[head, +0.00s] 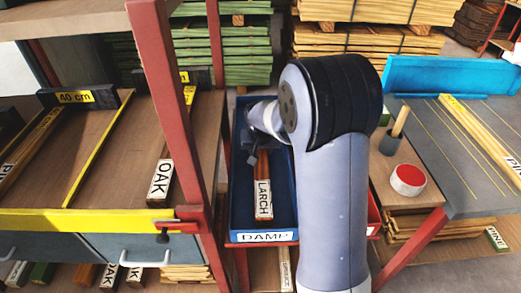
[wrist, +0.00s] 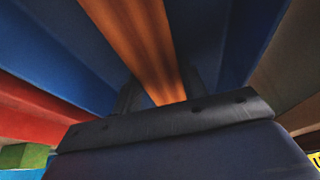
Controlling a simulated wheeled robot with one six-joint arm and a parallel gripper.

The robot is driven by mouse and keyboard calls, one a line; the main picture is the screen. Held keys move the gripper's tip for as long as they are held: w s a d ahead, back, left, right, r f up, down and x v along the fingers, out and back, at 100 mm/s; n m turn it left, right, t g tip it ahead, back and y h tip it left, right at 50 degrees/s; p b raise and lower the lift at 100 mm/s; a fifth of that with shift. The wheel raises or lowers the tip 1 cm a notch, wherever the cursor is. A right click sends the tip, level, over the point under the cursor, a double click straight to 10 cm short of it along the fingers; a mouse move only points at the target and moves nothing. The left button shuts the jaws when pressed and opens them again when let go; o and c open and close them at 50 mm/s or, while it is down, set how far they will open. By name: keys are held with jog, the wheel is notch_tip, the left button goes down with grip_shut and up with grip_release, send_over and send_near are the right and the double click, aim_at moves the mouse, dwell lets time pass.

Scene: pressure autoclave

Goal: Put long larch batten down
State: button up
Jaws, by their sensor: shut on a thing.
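The long larch batten (head: 263,199) is reddish brown, with a white LARCH label on its near end. It lies lengthwise within the outline of the blue tray marked DAMP (head: 240,217); I cannot tell whether it touches the tray floor. My gripper (head: 260,152) is over the batten behind the label, partly hidden by my arm. In the wrist view the orange-brown batten (wrist: 135,38) runs between the two dark fingers of my gripper (wrist: 163,92), which are shut on it. The batten's far end is hidden in the head view.
A red rack post (head: 172,110) stands left of the tray. Left of it is a shelf with a yellow edge (head: 90,219) and labelled battens. At right are a red-and-white tin (head: 407,180) and a grey bench (head: 465,190) with a blue back. Timber stacks stand behind.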

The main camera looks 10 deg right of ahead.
jog(key=shift+f, duration=0.1)
jog(key=o, duration=1.3)
jog(key=shift+r, duration=0.45)
jog(key=p+v, duration=0.1)
jog(key=v, duration=1)
jog(key=shift+s+a+r, duration=0.1)
jog(key=shift+r, duration=0.1)
